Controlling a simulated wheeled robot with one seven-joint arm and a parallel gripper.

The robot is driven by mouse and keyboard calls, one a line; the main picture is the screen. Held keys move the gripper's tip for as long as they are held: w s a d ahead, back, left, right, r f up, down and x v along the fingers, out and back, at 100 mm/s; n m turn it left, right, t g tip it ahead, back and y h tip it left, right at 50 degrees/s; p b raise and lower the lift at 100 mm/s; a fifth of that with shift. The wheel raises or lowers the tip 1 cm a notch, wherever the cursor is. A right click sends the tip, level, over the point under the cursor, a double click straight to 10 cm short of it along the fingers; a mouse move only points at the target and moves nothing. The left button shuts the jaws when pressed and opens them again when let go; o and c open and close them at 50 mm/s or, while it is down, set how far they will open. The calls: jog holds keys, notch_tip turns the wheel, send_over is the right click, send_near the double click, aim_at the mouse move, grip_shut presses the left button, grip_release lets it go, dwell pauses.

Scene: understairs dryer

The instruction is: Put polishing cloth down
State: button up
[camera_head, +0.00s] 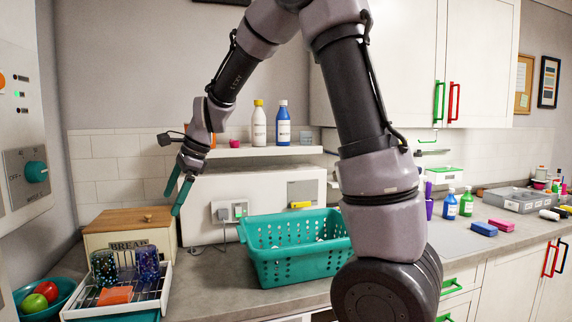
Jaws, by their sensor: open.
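My gripper (172,204), with teal fingers, points down in front of the back wall, above and beyond the bread box (128,228). Its fingers are apart, with nothing visible between them. I cannot tell for certain which thing is the polishing cloth. A flat orange piece (114,295) lies at the front of the white dish rack (150,297), below my gripper and apart from it.
A teal perforated basket (290,262) stands mid-counter. Two dark speckled tumblers (146,264) are in the rack. Bottles (259,124) stand on the shelf (240,152). My arm hides part of the counter.

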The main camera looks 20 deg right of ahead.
jog(key=s+d+r+n+t, duration=0.1)
jog(key=s+d+r+n, duration=0.2)
jog(key=s+d+r, duration=0.3)
jog(key=s+d+r+n+t, duration=0.2)
jog(key=s+d+r+n, duration=0.15)
jog(key=d, duration=0.55)
jog(key=s+d+n+t+h, duration=0.2)
jog(key=s+d+n+h, duration=0.1)
jog(key=s+d, duration=0.5)
jog(key=s+r+n, duration=0.1)
jog(key=s, duration=0.2)
jog(key=shift+s+d, duration=0.2)
jog(key=shift+s, duration=0.05)
jog(key=shift+w+a, duration=0.1)
